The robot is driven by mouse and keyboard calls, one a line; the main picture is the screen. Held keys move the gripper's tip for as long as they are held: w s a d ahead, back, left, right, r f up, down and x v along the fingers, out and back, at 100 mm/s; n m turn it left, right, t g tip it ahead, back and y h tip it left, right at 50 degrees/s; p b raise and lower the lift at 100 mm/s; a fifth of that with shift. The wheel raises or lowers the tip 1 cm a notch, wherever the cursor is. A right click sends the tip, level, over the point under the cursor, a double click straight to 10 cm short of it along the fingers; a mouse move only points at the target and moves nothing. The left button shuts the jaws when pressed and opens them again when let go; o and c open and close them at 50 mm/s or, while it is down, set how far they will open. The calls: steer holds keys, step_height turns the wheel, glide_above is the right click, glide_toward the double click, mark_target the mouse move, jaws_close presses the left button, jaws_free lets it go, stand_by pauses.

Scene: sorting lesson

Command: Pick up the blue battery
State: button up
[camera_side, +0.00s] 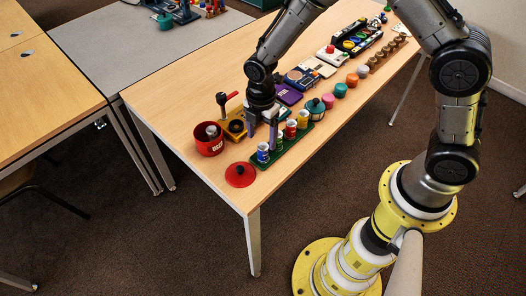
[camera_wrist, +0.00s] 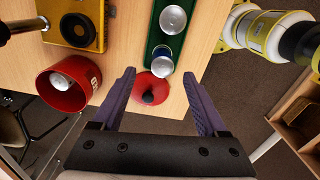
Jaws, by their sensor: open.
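The blue battery (camera_side: 262,153) stands upright at the near end of a green rack (camera_side: 256,165). In the wrist view its silver top (camera_wrist: 162,61) shows between my fingertips, with a blue edge. My gripper (camera_side: 262,134) is open and empty, fingers pointing down, close to the battery in the side view. It also shows in the wrist view (camera_wrist: 159,73), its purple fingers spread wide. I cannot tell whether the fingertips are level with the battery or above it.
A red battery (camera_side: 291,129) and a yellow battery (camera_side: 303,118) stand farther along the rack. A red pot (camera_wrist: 83,97) holds a silver-topped item. A red knobbed lid (camera_side: 240,175) lies near the table corner. A yellow block (camera_side: 235,124) and other items crowd behind.

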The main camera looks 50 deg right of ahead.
mark_target(263, 145)
steer(key=shift+s+d+f, duration=0.1)
steer(key=shift+f, duration=1.5)
steer(key=shift+s+d+f, duration=0.1)
steer(key=shift+f, duration=1.45)
jaws_close()
